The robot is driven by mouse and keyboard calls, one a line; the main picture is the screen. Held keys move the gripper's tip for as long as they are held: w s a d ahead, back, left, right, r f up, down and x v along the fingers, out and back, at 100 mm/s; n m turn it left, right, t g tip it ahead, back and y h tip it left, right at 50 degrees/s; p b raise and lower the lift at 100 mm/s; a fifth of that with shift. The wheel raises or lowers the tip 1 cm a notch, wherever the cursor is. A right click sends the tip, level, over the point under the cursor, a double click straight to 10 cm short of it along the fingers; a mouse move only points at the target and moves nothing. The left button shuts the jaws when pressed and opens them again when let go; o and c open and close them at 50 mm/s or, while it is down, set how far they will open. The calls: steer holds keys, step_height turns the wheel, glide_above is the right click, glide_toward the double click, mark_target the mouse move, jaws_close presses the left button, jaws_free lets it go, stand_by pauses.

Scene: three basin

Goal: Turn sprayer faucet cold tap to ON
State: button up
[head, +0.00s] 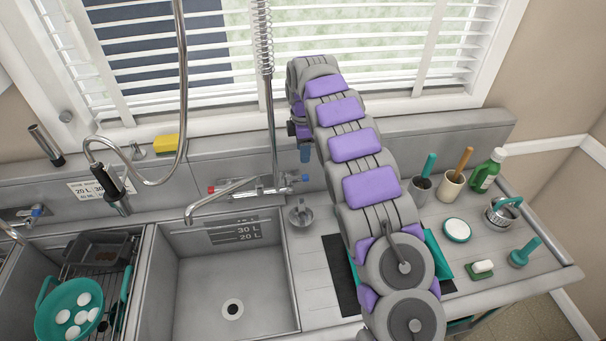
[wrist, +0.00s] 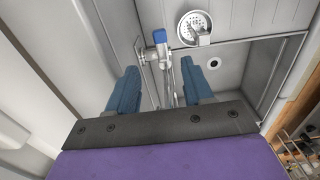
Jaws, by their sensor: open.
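The sprayer faucet (head: 225,190) stands behind the middle sink, with a coiled-spring riser and a long spout. Its blue cold tap (head: 305,178) is at the right end and its red tap (head: 211,190) at the left end. In the wrist view the blue tap (wrist: 160,38) shows ahead, in line with the gap between my fingers. My gripper (wrist: 160,70) is open and empty, its two blue fingers apart. In the head view a blue finger of my gripper (head: 305,154) hangs just above the blue tap; the rest is mostly hidden by my arm. No contact is visible.
A metal strainer (head: 301,214) stands right of the middle sink (head: 195,285), close to the tap. A window with blinds (head: 380,40) is behind. Another hose sprayer (head: 108,185) hangs left. Mugs, a green bottle (head: 487,171) and brushes stand on the right counter.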

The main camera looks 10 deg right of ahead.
mark_target(303, 176)
step_height(303, 176, down, 11)
steer(key=shift+r+b, duration=0.2)
steer(key=shift+b, duration=0.2)
steer(key=shift+c, duration=0.2)
steer(key=shift+r, duration=0.1)
jaws_close()
